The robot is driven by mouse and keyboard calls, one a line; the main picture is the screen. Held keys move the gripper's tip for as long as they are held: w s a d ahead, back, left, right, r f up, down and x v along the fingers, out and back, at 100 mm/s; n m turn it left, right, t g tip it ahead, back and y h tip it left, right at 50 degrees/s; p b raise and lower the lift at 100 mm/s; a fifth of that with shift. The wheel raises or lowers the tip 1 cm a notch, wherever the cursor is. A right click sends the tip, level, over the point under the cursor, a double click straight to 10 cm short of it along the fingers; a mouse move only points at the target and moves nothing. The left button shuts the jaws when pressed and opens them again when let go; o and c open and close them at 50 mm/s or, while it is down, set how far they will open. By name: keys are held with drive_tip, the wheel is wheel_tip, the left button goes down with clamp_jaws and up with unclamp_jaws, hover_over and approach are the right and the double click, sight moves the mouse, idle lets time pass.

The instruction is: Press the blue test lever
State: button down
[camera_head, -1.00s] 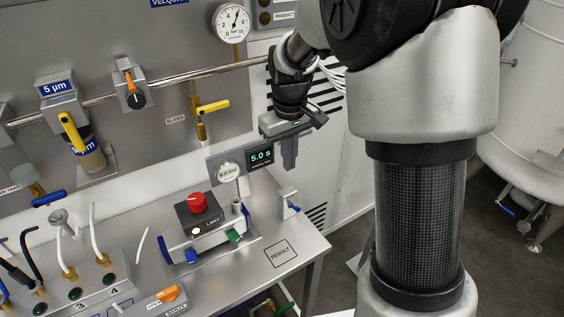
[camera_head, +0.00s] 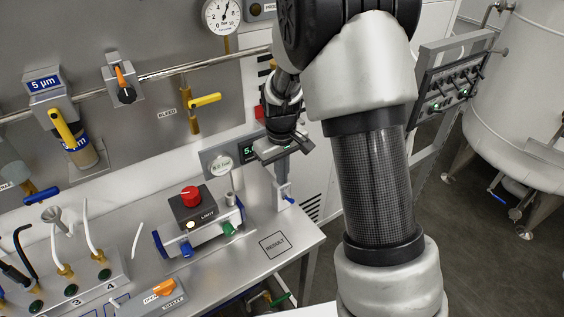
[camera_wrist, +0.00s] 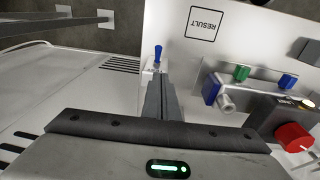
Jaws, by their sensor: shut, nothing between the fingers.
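The small blue lever (camera_head: 290,200) sticks out from a pale upright bracket (camera_head: 282,190) at the back right of the bench. In the wrist view the blue lever (camera_wrist: 158,52) shows just beyond my fingertips. My gripper (camera_head: 281,178) is shut with nothing between its fingers and points down over the bracket. In the wrist view the shut gripper (camera_wrist: 158,78) lines up with the lever's base. The fingertips hide part of the bracket; I cannot tell whether they touch it.
The limit box with a red knob (camera_head: 189,196) and blue and green fittings stands left of the lever. A display (camera_head: 247,150) hangs behind my gripper. The bench around the RESULT square (camera_head: 273,245) is clear. A louvred white cabinet (camera_wrist: 75,100) is beside the bench.

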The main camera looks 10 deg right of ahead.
sight(288, 199)
drive_tip(key=shift+s+d+f, duration=0.25)
drive_tip(key=shift+f, duration=0.45)
drive_tip(key=shift+s+d+f, duration=0.2)
drive_tip(key=shift+d+f, duration=0.05)
drive_tip(key=shift+f, duration=0.5)
drive_tip(key=shift+s+d+f, duration=0.25)
drive_tip(key=shift+f, duration=0.45)
drive_tip(key=shift+f+b, duration=0.15)
drive_tip(key=shift+b, duration=0.15)
drive_tip(key=shift+s+d+f+b, duration=0.1)
drive_tip(key=shift+b, duration=0.3)
drive_tip(key=shift+t, duration=0.3)
drive_tip(key=shift+s+b, duration=0.1)
drive_tip(key=shift+b, duration=0.35)
